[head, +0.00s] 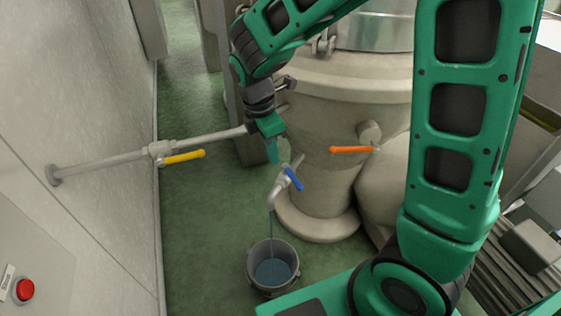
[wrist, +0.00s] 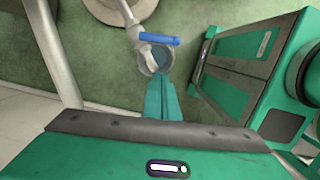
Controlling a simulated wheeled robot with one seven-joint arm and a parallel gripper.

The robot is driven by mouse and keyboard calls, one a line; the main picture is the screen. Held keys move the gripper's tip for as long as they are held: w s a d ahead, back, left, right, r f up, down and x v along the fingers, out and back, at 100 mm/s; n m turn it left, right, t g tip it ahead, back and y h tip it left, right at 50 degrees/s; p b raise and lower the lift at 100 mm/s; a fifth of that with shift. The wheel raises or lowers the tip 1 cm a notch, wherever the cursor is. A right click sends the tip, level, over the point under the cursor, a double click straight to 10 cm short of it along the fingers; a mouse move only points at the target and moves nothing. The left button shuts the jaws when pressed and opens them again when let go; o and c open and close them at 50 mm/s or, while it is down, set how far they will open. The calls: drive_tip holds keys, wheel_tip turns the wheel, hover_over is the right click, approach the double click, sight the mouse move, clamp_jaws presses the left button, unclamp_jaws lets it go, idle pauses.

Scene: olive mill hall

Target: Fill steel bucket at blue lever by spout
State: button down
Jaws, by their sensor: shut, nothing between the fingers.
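The steel bucket (head: 271,267) stands on the green floor under the spout (head: 277,189), with bluish liquid inside. A thin stream runs from the spout into it. The blue lever (head: 293,179) sits on the spout's valve and slants down to the right. It also shows in the wrist view (wrist: 160,39), with the bucket (wrist: 157,62) partly hidden below the spout. My gripper (head: 272,158) is shut and empty, pointing down, just above and left of the blue lever and apart from it. Its fingers (wrist: 163,98) show in the wrist view.
A pipe with a yellow lever (head: 183,157) runs from the left wall. An orange lever (head: 351,149) sits on the large stone-coloured vessel (head: 325,195) at right. A red button (head: 25,289) is on the left wall. Green floor left of the bucket is clear.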

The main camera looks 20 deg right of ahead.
hover_over(289, 175)
drive_tip(key=s+a, duration=0.3)
drive_tip(key=a, duration=0.2)
wheel_tip(289, 175, down, 9)
drive_tip(key=shift+w+d+f, duration=0.1)
drive_tip(key=shift+d+f, duration=0.2)
drive_tip(key=shift+d, duration=0.35)
drive_tip(key=shift+s+d+f, duration=0.1)
drive_tip(key=shift+d+f, duration=0.2)
drive_tip(key=shift+d, duration=0.3)
drive_tip(key=shift+w+d+f, duration=0.1)
drive_tip(key=shift+d+f, duration=0.2)
drive_tip(key=shift+d, duration=0.35)
